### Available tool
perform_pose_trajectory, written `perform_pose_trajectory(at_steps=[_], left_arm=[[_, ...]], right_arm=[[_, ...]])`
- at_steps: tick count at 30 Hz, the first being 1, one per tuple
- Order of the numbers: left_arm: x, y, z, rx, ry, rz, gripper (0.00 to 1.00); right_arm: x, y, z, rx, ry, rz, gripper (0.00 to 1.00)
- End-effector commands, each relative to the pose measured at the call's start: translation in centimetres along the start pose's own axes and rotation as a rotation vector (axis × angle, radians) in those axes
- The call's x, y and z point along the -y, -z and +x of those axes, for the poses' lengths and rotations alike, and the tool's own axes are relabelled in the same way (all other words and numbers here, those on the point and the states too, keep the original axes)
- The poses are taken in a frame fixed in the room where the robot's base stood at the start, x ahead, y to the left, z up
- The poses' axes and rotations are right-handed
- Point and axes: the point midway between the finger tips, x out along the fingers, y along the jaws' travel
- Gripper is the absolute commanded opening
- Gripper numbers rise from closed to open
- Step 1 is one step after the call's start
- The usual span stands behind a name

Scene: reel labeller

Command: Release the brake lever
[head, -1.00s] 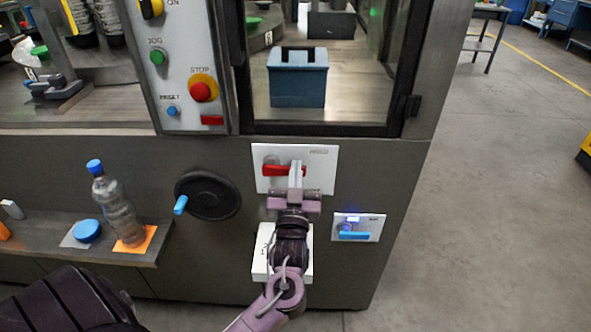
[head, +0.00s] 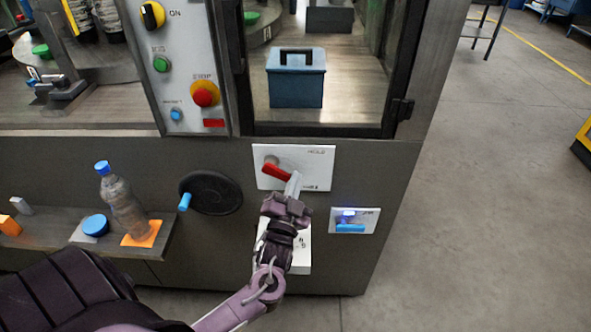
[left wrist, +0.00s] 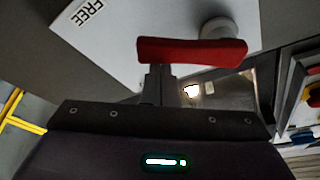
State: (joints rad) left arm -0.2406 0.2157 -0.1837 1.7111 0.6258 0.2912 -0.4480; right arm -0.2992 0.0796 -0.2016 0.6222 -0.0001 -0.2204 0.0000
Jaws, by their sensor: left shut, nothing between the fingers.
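The red brake lever (head: 275,169) is on a white plate (head: 322,160) on the machine's dark front. Its free end slants down to the right from its round pivot. The plate has a label at its upper right and another at its lower edge; the left wrist view shows "FREE" there. My left gripper (head: 294,182) is shut and empty, its fingertips at the lever's free end. In the left wrist view the lever (left wrist: 190,52) lies across the fingertips (left wrist: 158,74), touching or very close. My right gripper is not in view.
A black handwheel (head: 212,193) is left of the plate, and a blue-handled switch (head: 350,228) is to its lower right. A bottle (head: 125,205) stands on a shelf at left. The control panel (head: 185,60) is above. Open floor (head: 470,200) lies to the right.

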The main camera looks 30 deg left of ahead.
Motion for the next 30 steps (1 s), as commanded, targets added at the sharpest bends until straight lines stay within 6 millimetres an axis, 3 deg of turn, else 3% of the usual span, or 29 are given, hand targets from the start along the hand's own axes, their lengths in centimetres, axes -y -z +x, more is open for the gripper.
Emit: perform_pose_trajectory(at_steps=[1,12,30], left_arm=[[0.2,0.0,0.0,0.001,-0.017,0.046,0.0],[-0.2,-1.8,-0.6,0.0,-0.111,0.313,0.0],[-0.4,-2.9,-1.0,0.0,-0.157,0.449,0.0]], right_arm=[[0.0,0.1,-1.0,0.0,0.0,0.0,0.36],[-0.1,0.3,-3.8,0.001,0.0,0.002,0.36],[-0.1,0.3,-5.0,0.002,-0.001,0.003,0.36]])
